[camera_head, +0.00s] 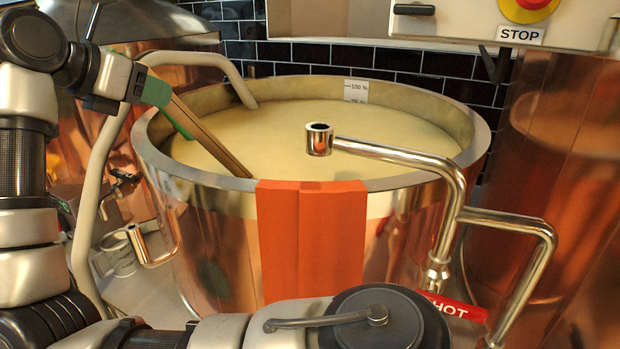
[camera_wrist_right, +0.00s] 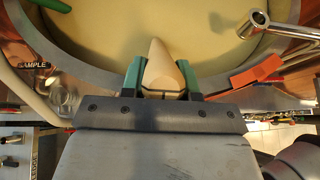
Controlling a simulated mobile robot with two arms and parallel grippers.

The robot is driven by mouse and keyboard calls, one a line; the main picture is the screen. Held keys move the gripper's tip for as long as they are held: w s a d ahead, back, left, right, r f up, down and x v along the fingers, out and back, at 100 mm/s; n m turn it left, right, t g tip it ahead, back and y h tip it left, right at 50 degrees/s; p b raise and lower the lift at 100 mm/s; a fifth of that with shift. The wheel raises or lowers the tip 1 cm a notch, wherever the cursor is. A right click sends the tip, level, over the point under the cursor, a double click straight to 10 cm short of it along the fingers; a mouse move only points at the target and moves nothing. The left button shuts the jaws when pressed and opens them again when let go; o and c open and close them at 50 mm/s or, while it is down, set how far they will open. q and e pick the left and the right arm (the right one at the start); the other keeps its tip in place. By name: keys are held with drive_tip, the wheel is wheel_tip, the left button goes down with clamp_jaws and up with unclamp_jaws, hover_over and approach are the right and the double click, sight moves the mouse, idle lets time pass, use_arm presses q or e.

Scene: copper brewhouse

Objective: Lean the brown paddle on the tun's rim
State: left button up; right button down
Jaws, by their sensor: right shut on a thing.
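The brown paddle (camera_head: 215,141) slants down from my right gripper (camera_head: 158,97) over the left part of the tun. Its lower end meets the line of the near rim beside the orange pad; I cannot tell whether it touches the rim or passes behind it. The copper tun (camera_head: 215,240) has a broad metal rim (camera_head: 400,180) and is full of pale mash. My right gripper is shut on the paddle, above the rim's left side. In the right wrist view, a pale wedge-shaped part (camera_wrist_right: 163,72) shows between its green fingers. My left gripper is not in view.
An orange pad (camera_head: 311,235) hangs over the near rim. A beige hose (camera_head: 238,80) enters at the back left. A control box (camera_head: 450,25) hangs above, at right.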

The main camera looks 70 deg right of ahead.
drive_tip(key=a, duration=0.3)
drive_tip(key=shift+w+a+r, duration=0.1)
drive_tip(key=shift+w+a, duration=0.2)
idle(0.3)
wheel_tip(320, 180, down, 3)
drive_tip(key=shift+r+b, duration=0.2)
drive_tip(key=shift+b, duration=1)
drive_tip(key=c, duration=0.8)
unclamp_jaws()
